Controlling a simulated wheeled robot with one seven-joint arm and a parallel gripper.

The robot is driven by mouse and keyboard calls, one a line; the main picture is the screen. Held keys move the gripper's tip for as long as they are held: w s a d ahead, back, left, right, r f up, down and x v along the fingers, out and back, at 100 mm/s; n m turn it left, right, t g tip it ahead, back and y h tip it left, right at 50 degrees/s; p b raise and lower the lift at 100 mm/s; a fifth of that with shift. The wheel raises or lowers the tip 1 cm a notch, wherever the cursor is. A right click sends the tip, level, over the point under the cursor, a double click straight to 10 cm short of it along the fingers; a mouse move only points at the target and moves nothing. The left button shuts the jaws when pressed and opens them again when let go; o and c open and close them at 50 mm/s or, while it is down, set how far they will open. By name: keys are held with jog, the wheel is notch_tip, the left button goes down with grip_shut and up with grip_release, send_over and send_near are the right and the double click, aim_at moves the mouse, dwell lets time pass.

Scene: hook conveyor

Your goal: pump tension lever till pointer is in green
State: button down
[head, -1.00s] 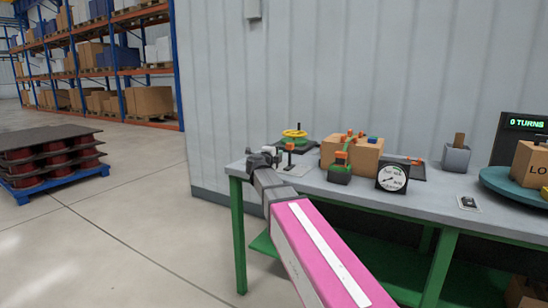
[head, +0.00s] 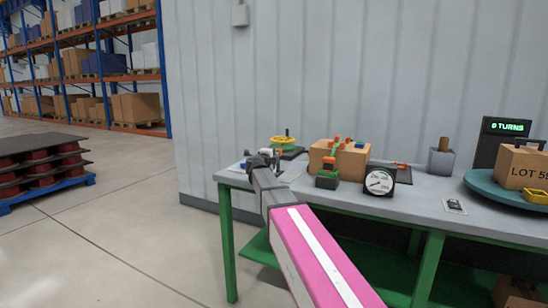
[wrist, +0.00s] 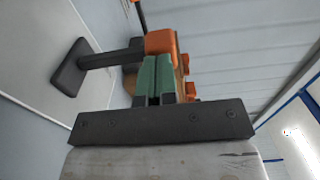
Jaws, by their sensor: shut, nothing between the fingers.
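My gripper (head: 262,160) is shut and empty over the left end of the bench. In the wrist view its green fingertips (wrist: 155,80) are together, close to the orange top (wrist: 160,42) of a dark upright post (wrist: 112,58) on a plate. I cannot tell if they touch. In the head view my gripper partly hides this post. A black-based unit with a green and orange arm (head: 328,165) stands further right; I cannot tell which one is the tension lever. A black gauge (head: 380,182) has a white dial; its pointer and green zone are too small to read.
A grey holder (head: 441,160), a turntable (head: 478,184) with a lot box, and a turns display (head: 507,127) are on the right of the bench (head: 400,207).

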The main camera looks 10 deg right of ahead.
jog(key=shift+r+x, duration=0.15)
jog(key=shift+x, duration=0.6)
jog(key=shift+r+x, duration=0.2)
jog(key=shift+x, duration=2.2)
jog(key=shift+w, duration=0.15)
send_near(277, 150)
notch_tip(277, 150, up, 6)
jog(key=shift+w+d, duration=0.3)
jog(key=shift+f, duration=0.1)
